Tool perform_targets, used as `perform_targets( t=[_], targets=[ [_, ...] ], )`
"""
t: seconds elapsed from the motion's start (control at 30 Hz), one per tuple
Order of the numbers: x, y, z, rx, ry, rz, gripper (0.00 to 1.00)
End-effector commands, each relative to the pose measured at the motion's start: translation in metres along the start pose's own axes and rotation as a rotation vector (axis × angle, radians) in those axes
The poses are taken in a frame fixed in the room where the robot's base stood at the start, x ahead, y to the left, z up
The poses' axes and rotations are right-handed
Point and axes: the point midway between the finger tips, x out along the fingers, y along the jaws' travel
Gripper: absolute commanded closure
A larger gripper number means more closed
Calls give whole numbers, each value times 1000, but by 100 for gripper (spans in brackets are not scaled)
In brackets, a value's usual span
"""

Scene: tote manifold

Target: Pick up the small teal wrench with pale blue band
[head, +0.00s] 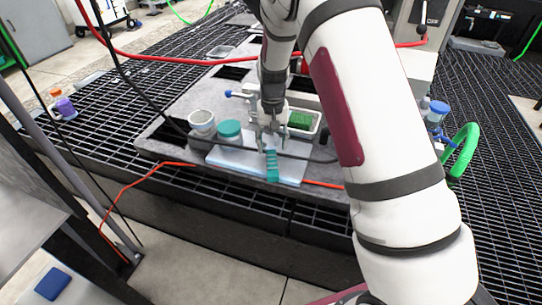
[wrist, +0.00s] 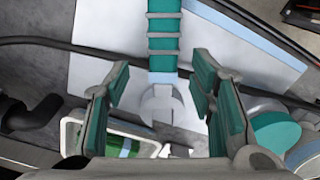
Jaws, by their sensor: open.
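The teal wrench with pale blue bands (head: 271,166) lies on a white and pale blue sheet (head: 228,160) near the platform's front edge. In the wrist view its banded handle (wrist: 163,45) runs up out of frame, and its grey open-ended head (wrist: 162,104) points towards me. My gripper (head: 265,139) is over the head end of the wrench. In the wrist view my gripper (wrist: 161,76) has its teal-padded fingers wide apart, one on each side of the wrench. Nothing is held between them. The height of the fingertips above the sheet is hard to tell.
A white tray with green contents (head: 302,121) stands behind the sheet to the right. A teal-lidded jar (head: 229,130) and a white cup (head: 202,122) stand at the left. A dark cable (wrist: 60,40) crosses close to the wrench. Black grating surrounds the grey platform.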

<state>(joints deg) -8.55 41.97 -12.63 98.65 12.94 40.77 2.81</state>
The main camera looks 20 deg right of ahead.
Motion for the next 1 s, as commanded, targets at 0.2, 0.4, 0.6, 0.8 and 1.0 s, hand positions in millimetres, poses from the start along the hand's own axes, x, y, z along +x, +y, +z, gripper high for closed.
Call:
perform_targets(
  t=[0.2,0.4,0.6,0.8,1.0],
  targets=[
    [34,-4,-3,0,-3,1,50],
    [42,-4,-4,0,0,0,50],
    [42,-4,-4,0,0,0,68],
    [42,-4,-4,0,0,0,100],
    [41,-4,-4,0,0,0,100]
  ],
)
